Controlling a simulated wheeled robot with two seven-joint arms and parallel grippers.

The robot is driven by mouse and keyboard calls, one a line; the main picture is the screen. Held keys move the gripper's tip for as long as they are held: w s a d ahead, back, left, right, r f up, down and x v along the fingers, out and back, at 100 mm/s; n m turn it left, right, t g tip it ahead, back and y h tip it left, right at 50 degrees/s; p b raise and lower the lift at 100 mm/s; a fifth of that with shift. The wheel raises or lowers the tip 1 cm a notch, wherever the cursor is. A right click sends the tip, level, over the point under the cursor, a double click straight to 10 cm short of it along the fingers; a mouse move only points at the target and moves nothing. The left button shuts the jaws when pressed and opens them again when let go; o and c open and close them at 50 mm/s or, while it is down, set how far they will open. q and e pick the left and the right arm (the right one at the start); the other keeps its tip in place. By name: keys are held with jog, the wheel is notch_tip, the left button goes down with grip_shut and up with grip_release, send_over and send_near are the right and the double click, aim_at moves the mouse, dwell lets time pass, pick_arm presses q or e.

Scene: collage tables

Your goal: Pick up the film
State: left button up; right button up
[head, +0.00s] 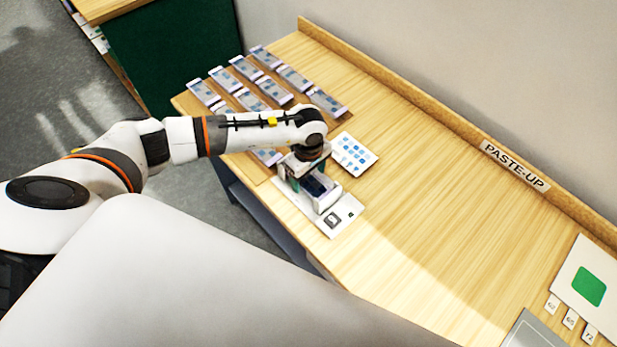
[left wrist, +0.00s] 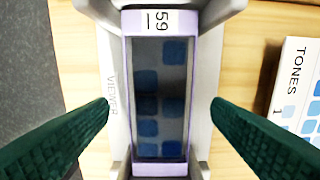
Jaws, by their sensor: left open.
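The film (left wrist: 161,95) is a dark strip with blue squares in a pale purple frame, marked 59. It lies on the grey-white viewer (left wrist: 112,95), between its raised side parts. My left gripper (left wrist: 160,103) is open, with one green finger on each side of the film and a gap to each. In the head view the left gripper (head: 308,178) points down over the viewer (head: 343,215), and the film (head: 318,187) shows partly below it. Whether the fingers are level with the film is unclear. My right gripper is not in view.
Several similar strips (head: 246,68) lie in rows at the table's back left. A TONES card (head: 354,154) with blue squares lies beside the viewer. A PASTE-UP sign (head: 515,165) is on the back ledge. A green-square sheet (head: 588,286) lies far right. The middle table is clear.

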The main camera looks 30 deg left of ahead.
pick_arm(q)
jog(key=shift+c, duration=0.5)
jog(key=c, duration=0.9)
jog(key=shift+c, duration=0.2)
